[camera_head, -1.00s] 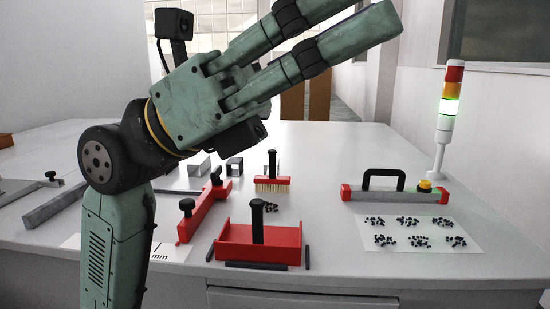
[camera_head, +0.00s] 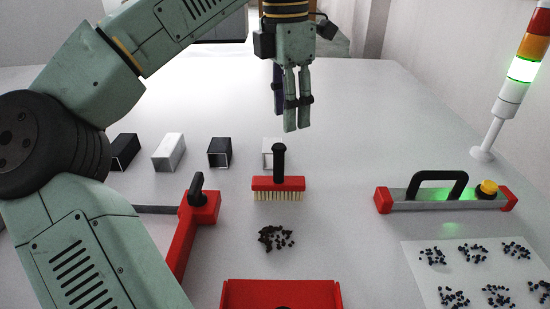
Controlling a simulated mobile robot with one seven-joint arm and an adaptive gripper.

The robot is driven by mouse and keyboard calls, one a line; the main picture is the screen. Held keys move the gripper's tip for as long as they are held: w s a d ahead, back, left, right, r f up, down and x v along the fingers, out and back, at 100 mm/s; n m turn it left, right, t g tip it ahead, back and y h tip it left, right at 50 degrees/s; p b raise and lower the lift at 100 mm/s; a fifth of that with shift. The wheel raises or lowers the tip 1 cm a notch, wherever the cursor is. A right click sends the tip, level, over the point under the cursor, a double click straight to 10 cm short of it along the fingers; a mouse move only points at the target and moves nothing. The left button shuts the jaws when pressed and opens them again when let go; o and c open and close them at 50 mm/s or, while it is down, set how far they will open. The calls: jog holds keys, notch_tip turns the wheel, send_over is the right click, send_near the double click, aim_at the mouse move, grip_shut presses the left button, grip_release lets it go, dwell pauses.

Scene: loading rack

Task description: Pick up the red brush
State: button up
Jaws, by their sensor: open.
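The red brush (camera_head: 264,183) stands upright in the middle of the table, with pale bristles down and a black handle pointing up. My gripper (camera_head: 297,128) points down in the head view, above the table and apart from the brush. In the picture its fingertips are just above and slightly right of the top of the handle. The fingers are open and hold nothing. How far the fingers are in front of or behind the brush cannot be told from this one view.
Dark crumbs (camera_head: 274,238) lie in front of the brush, with a red dustpan (camera_head: 282,290) nearer me. Several small blocks (camera_head: 168,152) stand behind left. A red clamp-like tool (camera_head: 190,230) is left. A level-like bar (camera_head: 440,203), a sheet (camera_head: 470,270) and a signal light (camera_head: 505,95) are right.

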aim_at(279, 146)
jog(key=shift+y, duration=0.3)
jog(key=f, duration=0.2)
jog(key=a+f, duration=0.1)
jog(key=f, duration=0.1)
jog(key=shift+w+f, duration=0.1)
jog(key=shift+f, duration=0.15)
jog(key=shift+w+a+f+p, duration=0.15)
jog(key=shift+f+p, duration=0.3)
jog(key=shift+f, duration=1.05)
jog(key=shift+w+a+f+p, duration=0.1)
jog(key=shift+f+p, duration=0.3)
jog(key=shift+f, duration=1.1)
jog(key=shift+c, duration=0.4)
grip_shut()
